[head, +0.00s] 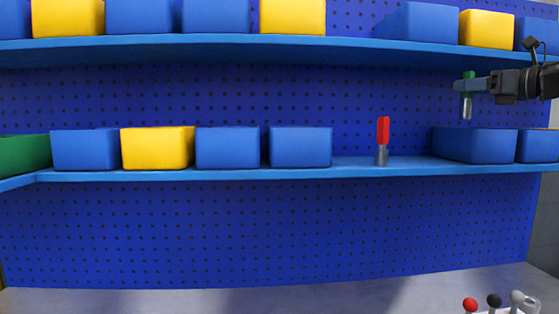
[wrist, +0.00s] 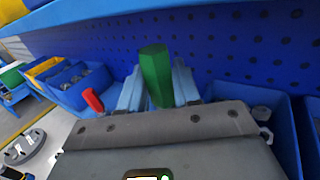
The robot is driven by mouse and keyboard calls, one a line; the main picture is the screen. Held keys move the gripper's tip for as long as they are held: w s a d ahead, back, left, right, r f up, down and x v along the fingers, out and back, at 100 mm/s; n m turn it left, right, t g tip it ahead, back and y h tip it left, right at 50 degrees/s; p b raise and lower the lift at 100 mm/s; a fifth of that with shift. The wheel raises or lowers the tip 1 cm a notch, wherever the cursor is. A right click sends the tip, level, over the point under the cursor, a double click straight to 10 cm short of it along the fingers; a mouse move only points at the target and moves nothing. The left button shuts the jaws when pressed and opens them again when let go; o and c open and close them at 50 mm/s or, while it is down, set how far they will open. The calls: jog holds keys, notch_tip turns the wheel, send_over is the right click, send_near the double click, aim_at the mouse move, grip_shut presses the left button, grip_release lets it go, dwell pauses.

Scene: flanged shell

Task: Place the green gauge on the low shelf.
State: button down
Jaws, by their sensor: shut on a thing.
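The green gauge (head: 467,104) has a green top and a grey metal lower end. My gripper (head: 467,84) is shut on its green part and holds it upright in the air, above the lower blue shelf (head: 385,170) at the right. In the wrist view the green gauge (wrist: 155,75) stands between my two fingers (wrist: 157,88); its lower end is hidden there. A red gauge (head: 382,140) with a grey base stands upright on the lower shelf, left of my gripper; it also shows in the wrist view (wrist: 93,100).
Blue bins (head: 475,146) stand on the lower shelf below and right of my gripper. More blue bins (head: 301,147) and a yellow bin (head: 158,148) stand left of the red gauge. The shelf is free beside the red gauge. An upper shelf (head: 220,50) with bins runs above.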

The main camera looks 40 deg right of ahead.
jog(key=shift+w, duration=0.45)
jog(key=shift+w+a+f+p, duration=0.6)
jog(key=shift+w+a+f, duration=0.8)
jog(key=shift+f, duration=0.4)
jog(key=shift+w+a+f+p, duration=0.65)
jog(key=shift+w+a+f, duration=0.7)
jog(key=shift+f, duration=0.5)
jog(key=shift+w+a+f+p, duration=0.6)
jog(key=shift+w+a+f, duration=0.75)
jog(key=shift+f, duration=0.45)
jog(key=shift+w+d, duration=0.1)
jog(key=shift+f, duration=0.25)
jog(key=c, duration=0.8)
grip_release()
jog(key=shift+r, duration=0.15)
